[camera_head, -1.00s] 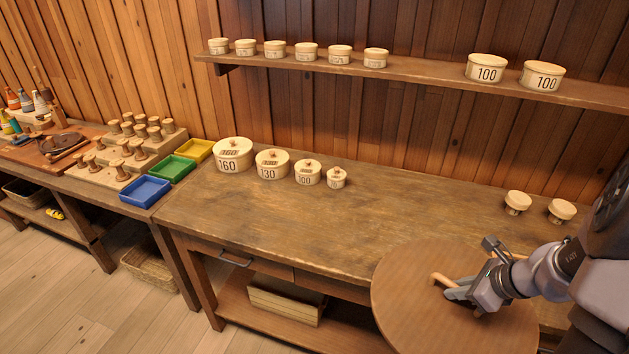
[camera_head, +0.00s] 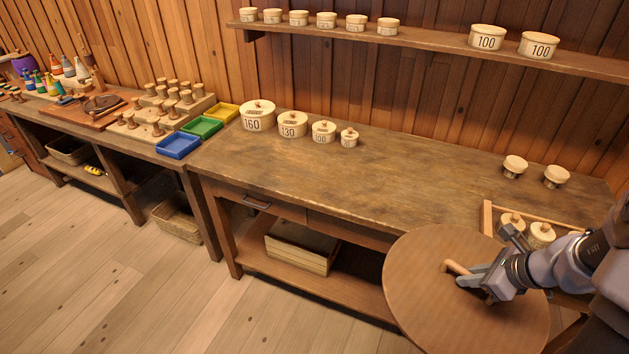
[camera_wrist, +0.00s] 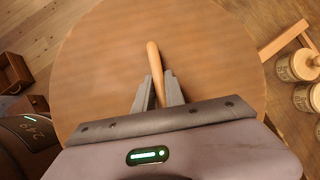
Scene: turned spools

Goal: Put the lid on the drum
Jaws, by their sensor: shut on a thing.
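The lid is a large round brown wooden disc (camera_head: 425,275) with a peg-like wooden handle (camera_head: 457,268). My gripper (camera_head: 470,280) is shut on this handle and holds the lid in front of the workbench's front edge at the lower right. In the wrist view the lid (camera_wrist: 100,70) fills most of the picture, and the handle (camera_wrist: 154,60) stands between the two grey fingers of my gripper (camera_wrist: 158,92). I cannot make out a drum of matching size in these frames; the lid hides part of the bench and the floor behind it.
The workbench (camera_head: 400,180) carries round numbered boxes, such as the 160 box (camera_head: 257,117), and pale spools (camera_head: 514,166). A wooden frame (camera_head: 487,217) with round boxes lies close to the lid's right. A purple rounded object (camera_head: 25,64) stands at the far left. Open floor (camera_head: 150,290) lies left.

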